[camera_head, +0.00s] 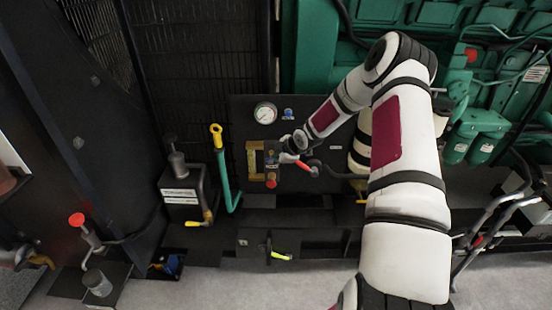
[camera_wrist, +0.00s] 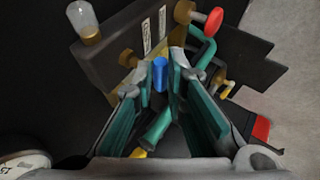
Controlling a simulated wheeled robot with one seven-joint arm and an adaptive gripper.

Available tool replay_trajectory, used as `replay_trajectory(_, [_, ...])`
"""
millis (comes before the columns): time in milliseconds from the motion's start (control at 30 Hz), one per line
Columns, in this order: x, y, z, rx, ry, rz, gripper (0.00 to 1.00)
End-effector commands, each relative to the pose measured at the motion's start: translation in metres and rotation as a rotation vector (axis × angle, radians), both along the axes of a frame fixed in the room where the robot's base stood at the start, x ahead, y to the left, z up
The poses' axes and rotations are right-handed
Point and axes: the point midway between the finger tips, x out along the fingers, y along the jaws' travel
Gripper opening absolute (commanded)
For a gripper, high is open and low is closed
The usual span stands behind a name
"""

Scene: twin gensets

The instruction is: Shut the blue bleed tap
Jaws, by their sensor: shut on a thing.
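The blue bleed tap (camera_wrist: 160,75) shows in the wrist view as a small blue upright piece by a brass body. My gripper (camera_wrist: 162,68) has its two fingertips on either side of it, closed on it. The fingers hide parts of the fitting behind and below. In the head view my gripper (camera_head: 284,157) is at the dark panel below the gauge, beside a brass fitting (camera_head: 253,160). The tap is too small and covered to make out clearly there.
A white gauge (camera_head: 265,113) is above my gripper. A red knob (camera_head: 271,181) is just below, and a red-handled lever (camera_head: 303,164) is to the right. A teal pipe (camera_head: 225,175) with a yellow top stands left. The green engine (camera_head: 480,85) is at right.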

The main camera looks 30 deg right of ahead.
Motion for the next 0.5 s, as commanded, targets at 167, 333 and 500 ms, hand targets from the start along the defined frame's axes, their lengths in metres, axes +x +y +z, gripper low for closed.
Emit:
replay_trajectory(167, [-0.0015,0.0036,-0.0063,0.011,0.006,0.004,0.0])
replay_trajectory(333, [-0.0014,0.0038,-0.0066,0.011,0.006,0.004,0.0])
replay_trajectory(500, [-0.0015,0.004,-0.0068,0.011,0.007,0.005,0.26])
